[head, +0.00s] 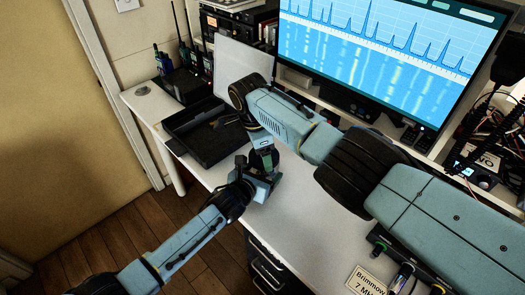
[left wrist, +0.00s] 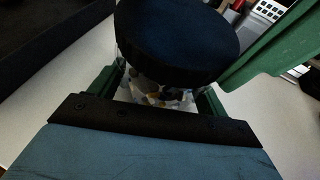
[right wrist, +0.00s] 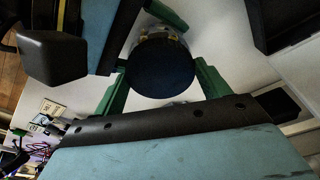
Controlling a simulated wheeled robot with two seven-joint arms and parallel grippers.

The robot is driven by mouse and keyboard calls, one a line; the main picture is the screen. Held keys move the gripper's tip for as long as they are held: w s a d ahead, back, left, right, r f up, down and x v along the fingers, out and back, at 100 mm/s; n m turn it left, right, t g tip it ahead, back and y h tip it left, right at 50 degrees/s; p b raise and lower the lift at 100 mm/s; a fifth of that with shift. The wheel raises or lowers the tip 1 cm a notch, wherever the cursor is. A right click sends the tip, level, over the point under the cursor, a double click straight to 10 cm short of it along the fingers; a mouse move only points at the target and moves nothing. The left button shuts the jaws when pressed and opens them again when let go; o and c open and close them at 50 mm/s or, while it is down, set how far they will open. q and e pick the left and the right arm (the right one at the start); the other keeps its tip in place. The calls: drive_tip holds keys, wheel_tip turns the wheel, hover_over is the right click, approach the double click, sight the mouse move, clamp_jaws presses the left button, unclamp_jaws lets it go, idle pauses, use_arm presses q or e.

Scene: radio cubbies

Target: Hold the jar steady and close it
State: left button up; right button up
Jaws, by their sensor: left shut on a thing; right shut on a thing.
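The jar (left wrist: 160,97) is clear, with small coloured pieces inside, and stands between the green fingers of my left gripper (left wrist: 158,105), which is shut on it. A round dark blue lid (left wrist: 178,38) covers the jar's top; whether it is fully seated cannot be told. The lid also shows in the right wrist view (right wrist: 160,68), between the green fingers of my right gripper (right wrist: 160,85), which is shut on it from above. In the head view my left gripper (head: 258,182) and right gripper (head: 264,160) meet over the desk and mostly hide the jar and lid.
The white desk (head: 300,210) has clear room in front of the grippers. A black open tray (head: 205,132) lies to their left, with handheld radios (head: 180,70) behind it. A large monitor (head: 390,45) stands at the back. A label card (head: 366,281) is at the front right.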

drive_tip(key=shift+m, duration=0.7)
drive_tip(key=o, duration=1)
drive_tip(key=shift+c, duration=0.2)
drive_tip(key=shift+r, duration=0.1)
drive_tip(key=shift+r, duration=2.15)
drive_tip(key=shift+c, duration=0.5)
